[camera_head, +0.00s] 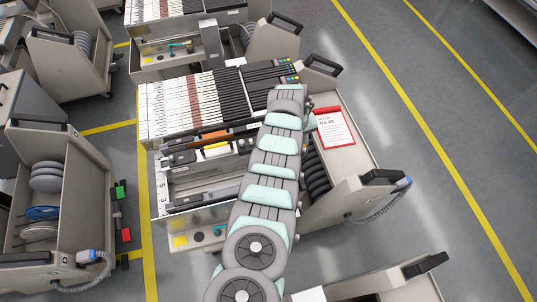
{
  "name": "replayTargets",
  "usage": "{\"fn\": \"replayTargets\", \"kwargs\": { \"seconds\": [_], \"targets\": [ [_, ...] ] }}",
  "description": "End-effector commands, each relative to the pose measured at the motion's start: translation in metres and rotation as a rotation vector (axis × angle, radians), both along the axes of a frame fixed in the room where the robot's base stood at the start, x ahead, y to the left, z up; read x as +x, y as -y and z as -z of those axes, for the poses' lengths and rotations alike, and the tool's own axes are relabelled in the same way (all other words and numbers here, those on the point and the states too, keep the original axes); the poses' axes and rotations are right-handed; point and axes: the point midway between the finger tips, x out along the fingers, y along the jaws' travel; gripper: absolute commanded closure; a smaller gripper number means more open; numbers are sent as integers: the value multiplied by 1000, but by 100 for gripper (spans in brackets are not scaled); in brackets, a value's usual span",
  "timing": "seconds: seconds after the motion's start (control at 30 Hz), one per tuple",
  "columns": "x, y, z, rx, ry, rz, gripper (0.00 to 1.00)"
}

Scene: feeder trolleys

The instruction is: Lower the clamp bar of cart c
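The feeder cart (160,222) in the middle stands under my arm. A row of white, brown and black feeders fills its far part. Dark bars with orange and yellow parts (217,150) cross it in front of the feeders, and another dark bar (205,202) lies nearer. I cannot tell which of these is the clamp bar, or its position. No cart letter is readable, so I cannot confirm which cart is c. My gripper is hidden behind the arm's end.
A red-framed sheet (335,128) and a black handle (382,176) are on the middle cart's right side. Another feeder cart (148,68) stands behind it, one with reels (82,170) at left, and one (395,288) at the bottom. Grey floor (420,130) is clear at right.

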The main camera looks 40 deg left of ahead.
Motion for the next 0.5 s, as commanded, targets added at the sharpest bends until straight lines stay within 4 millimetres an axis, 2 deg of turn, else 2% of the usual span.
{"fn": "replayTargets", "kwargs": {
  "seconds": [0.03, 0.5],
  "targets": [
    [-6, -4, 1, 2, -9, -5, 100],
    [-23, -16, -6, 4, -10, -6, 100]
  ]
}}
